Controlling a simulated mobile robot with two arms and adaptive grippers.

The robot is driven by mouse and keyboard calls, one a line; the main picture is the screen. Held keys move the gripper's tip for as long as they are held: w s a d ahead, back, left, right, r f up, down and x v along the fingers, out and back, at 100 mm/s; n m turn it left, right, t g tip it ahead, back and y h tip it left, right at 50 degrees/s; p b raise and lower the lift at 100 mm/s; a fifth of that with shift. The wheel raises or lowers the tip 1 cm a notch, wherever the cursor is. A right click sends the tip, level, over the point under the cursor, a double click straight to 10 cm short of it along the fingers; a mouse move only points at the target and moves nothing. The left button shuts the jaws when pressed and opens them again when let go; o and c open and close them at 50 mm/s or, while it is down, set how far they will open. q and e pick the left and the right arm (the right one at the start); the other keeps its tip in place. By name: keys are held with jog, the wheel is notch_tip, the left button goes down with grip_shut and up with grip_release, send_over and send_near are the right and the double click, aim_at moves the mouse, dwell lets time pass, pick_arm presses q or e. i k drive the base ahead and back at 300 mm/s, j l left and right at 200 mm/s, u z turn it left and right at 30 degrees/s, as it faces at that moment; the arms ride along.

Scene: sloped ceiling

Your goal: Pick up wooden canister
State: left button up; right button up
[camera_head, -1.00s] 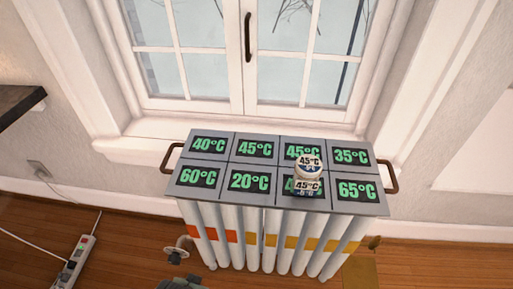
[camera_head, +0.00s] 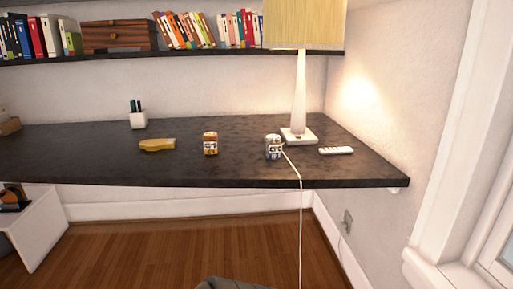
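Two small canisters with printed labels stand upright on a dark desk (camera_head: 90,150). The left one (camera_head: 210,143) is orange-brown and looks like the wooden canister. The right one (camera_head: 274,147) is grey-blue and stands just in front of the lamp's base. The print is too small to read. Neither of my grippers is in view, and nothing is touching the canisters.
A lit lamp (camera_head: 299,110) stands at the desk's right, its white cord hanging over the front edge. A yellow object (camera_head: 157,145), a pen cup (camera_head: 138,115) and a white remote (camera_head: 336,150) lie around. A bookshelf (camera_head: 200,52) runs above.

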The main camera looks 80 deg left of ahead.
aim_at(211, 139)
jog(key=u, duration=2.95)
jog(key=i+j, duration=0.15)
jog(key=i, duration=0.2)
